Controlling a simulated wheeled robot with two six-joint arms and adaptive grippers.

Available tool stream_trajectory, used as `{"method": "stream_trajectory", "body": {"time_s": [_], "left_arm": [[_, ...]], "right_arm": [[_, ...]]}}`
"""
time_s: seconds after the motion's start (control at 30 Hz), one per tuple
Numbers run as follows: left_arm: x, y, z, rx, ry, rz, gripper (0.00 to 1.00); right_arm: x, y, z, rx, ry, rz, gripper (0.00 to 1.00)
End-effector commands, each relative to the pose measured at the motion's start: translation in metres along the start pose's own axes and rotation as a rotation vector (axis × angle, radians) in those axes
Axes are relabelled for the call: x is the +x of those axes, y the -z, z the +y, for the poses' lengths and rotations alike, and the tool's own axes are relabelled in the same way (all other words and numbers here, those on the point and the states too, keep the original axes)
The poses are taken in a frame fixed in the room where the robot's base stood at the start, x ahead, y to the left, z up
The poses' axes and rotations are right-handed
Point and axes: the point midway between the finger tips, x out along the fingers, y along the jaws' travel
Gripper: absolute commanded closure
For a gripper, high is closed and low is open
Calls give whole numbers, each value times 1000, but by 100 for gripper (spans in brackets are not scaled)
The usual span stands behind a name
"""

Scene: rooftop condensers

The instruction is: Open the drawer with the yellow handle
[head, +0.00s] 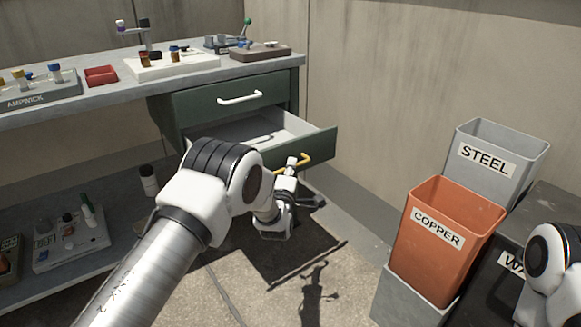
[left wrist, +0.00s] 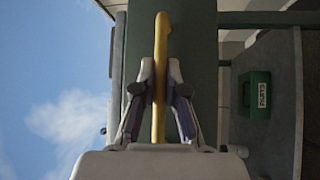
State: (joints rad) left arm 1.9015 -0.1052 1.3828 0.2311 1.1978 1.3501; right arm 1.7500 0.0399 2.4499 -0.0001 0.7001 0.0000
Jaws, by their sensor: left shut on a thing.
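The drawer (head: 322,143) with the yellow handle (head: 308,160) stands pulled out from the dark green cabinet under the bench, and part of its pale inside shows. My left gripper (head: 292,166) is at the drawer front, shut on the yellow handle. In the left wrist view the handle (left wrist: 161,40) runs between the two fingertips (left wrist: 160,78), one on each side, against the green front. My left arm hides part of the drawer and cabinet. Only a link of my right arm shows at the lower right; its gripper is out of view.
A shut drawer with a white handle (head: 240,98) is directly above. Bins marked STEEL (head: 520,150) and COPPER (head: 455,215) stand at the right. Trays and small parts lie on the bench top (head: 110,98). Open floor lies between the drawer and the bins.

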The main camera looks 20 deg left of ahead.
Motion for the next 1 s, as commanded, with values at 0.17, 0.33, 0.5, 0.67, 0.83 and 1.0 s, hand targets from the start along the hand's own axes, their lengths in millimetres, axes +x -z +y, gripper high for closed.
{"method": "stream_trajectory", "body": {"time_s": [0.17, 0.33, 0.5, 0.67, 0.83, 1.0], "left_arm": [[0, 0, -1, 0, 2, 1, 63], [0, 0, 0, 0, 1, 1, 63], [-5, 0, 0, 0, 1, 0, 63], [-34, 0, -1, 2, 5, -1, 63], [-80, 0, -1, 2, 6, -1, 63], [-112, 0, -1, 0, 3, 0, 63]], "right_arm": [[0, 0, 0, 0, 0, 0, 60], [0, 0, 0, 0, 0, 0, 60], [0, 0, 0, 0, 0, 0, 60], [0, 0, 0, 0, 0, 0, 60], [0, 0, 0, 0, 0, 0, 60], [0, 0, 0, 0, 0, 0, 60]]}}
